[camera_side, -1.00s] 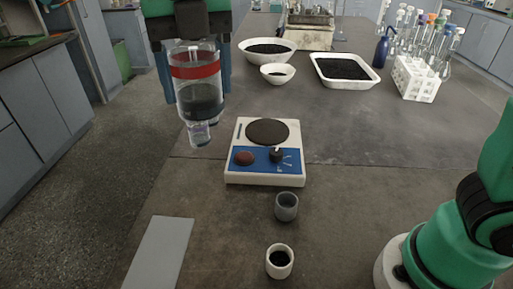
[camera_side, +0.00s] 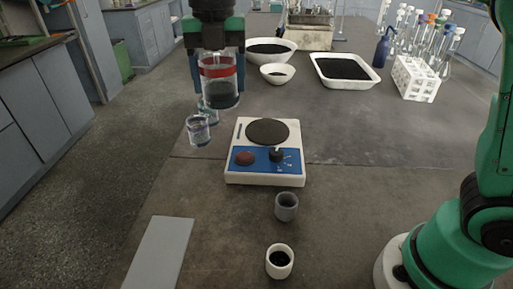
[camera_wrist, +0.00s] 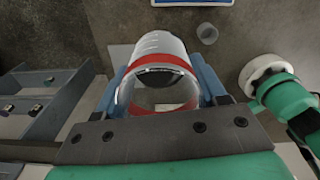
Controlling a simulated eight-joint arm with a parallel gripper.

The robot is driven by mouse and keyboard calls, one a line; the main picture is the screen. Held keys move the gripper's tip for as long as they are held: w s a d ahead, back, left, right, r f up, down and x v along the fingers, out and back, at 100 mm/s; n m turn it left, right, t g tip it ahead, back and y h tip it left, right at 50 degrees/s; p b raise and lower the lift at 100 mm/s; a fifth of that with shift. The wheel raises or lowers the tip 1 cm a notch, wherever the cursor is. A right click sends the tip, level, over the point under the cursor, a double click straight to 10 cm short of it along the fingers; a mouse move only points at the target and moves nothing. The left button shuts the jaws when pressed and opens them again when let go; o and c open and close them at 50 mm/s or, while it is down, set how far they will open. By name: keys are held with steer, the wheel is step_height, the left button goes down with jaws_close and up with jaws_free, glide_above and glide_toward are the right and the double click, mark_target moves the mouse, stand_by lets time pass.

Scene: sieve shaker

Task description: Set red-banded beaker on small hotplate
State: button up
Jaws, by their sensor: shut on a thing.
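The red-banded beaker (camera_side: 221,90) is clear glass with dark contents and a red band near its top. My gripper (camera_side: 217,72) is shut on it, one blue finger on each side, and holds it upright above the table, up and left of the hotplate. In the wrist view the beaker (camera_wrist: 160,62) sits between my fingers. The small hotplate (camera_side: 265,165) is white with a blue front panel, a red knob and a black knob. Its dark round top plate (camera_side: 267,131) is bare. Only the hotplate's edge (camera_wrist: 192,2) shows in the wrist view.
Small glass vessels (camera_side: 198,130) stand left of the hotplate. A grey cup (camera_side: 286,206) and a white cup (camera_side: 280,262) stand in front of it. White bowls (camera_side: 270,50), a tray (camera_side: 345,72) and a tube rack (camera_side: 416,80) stand behind. A grey plate (camera_side: 160,255) lies at front left.

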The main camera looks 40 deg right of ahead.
steer(key=w+d+f+m, duration=0.4)
steer(key=w+d+f, duration=0.15)
steer(key=d, duration=0.45)
steer(key=m, duration=0.2)
glide_toward(267, 130)
step_height(267, 130, down, 5)
steer(key=shift+f, duration=0.1)
steer(key=o, duration=1.3)
steer(key=shift+f, duration=0.15)
steer(key=shift+o, duration=0.2)
